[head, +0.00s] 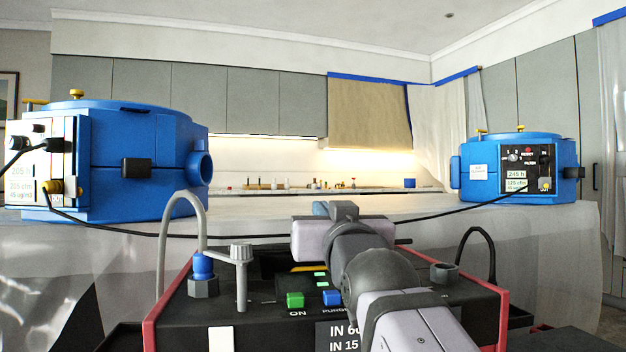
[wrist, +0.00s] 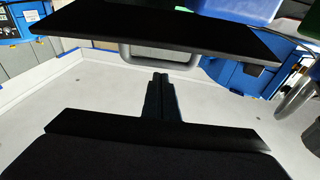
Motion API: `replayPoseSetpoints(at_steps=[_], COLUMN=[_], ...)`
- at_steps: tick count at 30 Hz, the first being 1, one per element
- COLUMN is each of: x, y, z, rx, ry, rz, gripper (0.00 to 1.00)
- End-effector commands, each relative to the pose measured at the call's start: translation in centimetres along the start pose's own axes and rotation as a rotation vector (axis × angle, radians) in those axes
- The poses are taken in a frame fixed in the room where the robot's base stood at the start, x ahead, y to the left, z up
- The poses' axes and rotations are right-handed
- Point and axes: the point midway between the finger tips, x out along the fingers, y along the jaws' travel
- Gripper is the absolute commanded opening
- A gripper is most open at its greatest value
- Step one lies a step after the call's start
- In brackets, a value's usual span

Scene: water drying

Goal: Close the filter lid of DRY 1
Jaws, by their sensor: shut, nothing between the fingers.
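My gripper (wrist: 160,78) is shut and empty, with its dark fingers together in the middle of the wrist view. A wide black panel (wrist: 150,28) spans the top of that view, with a grey loop handle (wrist: 126,56) at its lower edge. This may be the filter lid. The fingertips are close to the handle; I cannot tell whether they touch. In the head view, a black unit (head: 262,308) with red sides, green and blue buttons stands in front. My arm covers part of it and hides my fingers. No DRY 1 label is readable.
A blue machine (head: 127,185) stands at the left and another (head: 478,180) at the right on a plastic-draped surface. A black cable (head: 270,236) runs between them. A grey hose (head: 188,196) arches beside the black unit's left part.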

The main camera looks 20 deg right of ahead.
Motion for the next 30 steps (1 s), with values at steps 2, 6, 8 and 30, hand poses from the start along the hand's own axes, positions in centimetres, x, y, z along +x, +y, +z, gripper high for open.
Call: replayPoseSetpoints(at_steps=[2, 6, 8, 30], x=[0.2, 0.7, 0.8, 1.8], y=[0.0, -0.1, -0.1, -0.1], z=[-1.4, -3.6, -4.6, -10.0], rx=[0.000, 0.000, 0.000, 0.000], ry=[0.002, 0.001, 0.003, 0.000], rz=[0.000, 0.000, 0.000, 0.000], gripper=[0.00, 0.00, 0.00, 0.00])
